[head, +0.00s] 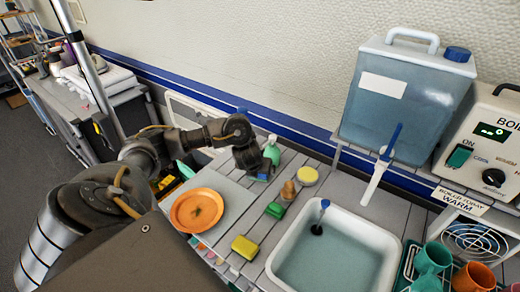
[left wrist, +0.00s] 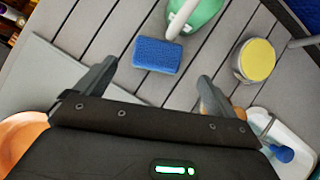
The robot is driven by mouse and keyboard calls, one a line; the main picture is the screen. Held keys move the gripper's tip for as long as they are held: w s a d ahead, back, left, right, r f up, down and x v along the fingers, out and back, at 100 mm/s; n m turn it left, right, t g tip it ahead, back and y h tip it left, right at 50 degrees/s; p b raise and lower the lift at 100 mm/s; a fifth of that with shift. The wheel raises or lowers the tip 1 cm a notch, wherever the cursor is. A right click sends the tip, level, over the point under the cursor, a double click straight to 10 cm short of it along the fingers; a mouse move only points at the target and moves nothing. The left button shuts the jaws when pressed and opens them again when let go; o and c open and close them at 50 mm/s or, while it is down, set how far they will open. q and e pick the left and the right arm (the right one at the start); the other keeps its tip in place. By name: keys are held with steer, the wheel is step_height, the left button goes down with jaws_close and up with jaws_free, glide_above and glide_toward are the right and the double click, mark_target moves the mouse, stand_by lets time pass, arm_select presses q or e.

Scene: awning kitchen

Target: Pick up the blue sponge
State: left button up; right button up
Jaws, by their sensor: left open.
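The blue sponge (left wrist: 157,55) lies on the grey slatted counter. In the left wrist view it sits just beyond and between the two open fingers of my left gripper (left wrist: 152,82), with nothing held. In the head view the sponge (head: 262,176) shows only as a small blue patch below my left gripper (head: 256,172), whose fingers are hard to make out there. A green bottle (left wrist: 196,12) stands right beside the sponge, with its pale spout over or against it. My right gripper is not in view.
A yellow-topped round tin (left wrist: 254,60) stands right of the sponge. An orange plate (head: 198,210), green sponge (head: 274,210), yellow sponge (head: 245,247) and brown object (head: 289,190) are nearby. A water-filled white basin (head: 275,262) and blue water tank (head: 408,100) stand to the right.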

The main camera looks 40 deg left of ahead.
arm_select(q)
steer(key=shift+w+a+f, duration=0.25)
steer(key=shift+w+f, duration=0.05)
steer(key=shift+f, duration=0.1)
steer(key=shift+s+r, duration=0.15)
steer(key=shift+s, duration=0.1)
steer(key=shift+a+f, duration=0.1)
steer(key=shift+f, duration=0.1)
steer(key=b+x, duration=0.1)
steer(key=x, duration=0.3)
steer(key=shift+w, duration=0.15)
steer(key=shift+w+a+f, duration=0.1)
steer(key=shift+w+f, duration=0.05)
steer(key=shift+f, duration=0.05)
steer(key=c, duration=1.1)
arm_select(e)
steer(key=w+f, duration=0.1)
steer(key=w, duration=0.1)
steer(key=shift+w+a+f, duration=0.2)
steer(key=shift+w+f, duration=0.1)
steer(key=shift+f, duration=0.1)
arm_select(q)
steer(key=shift+r, duration=0.15)
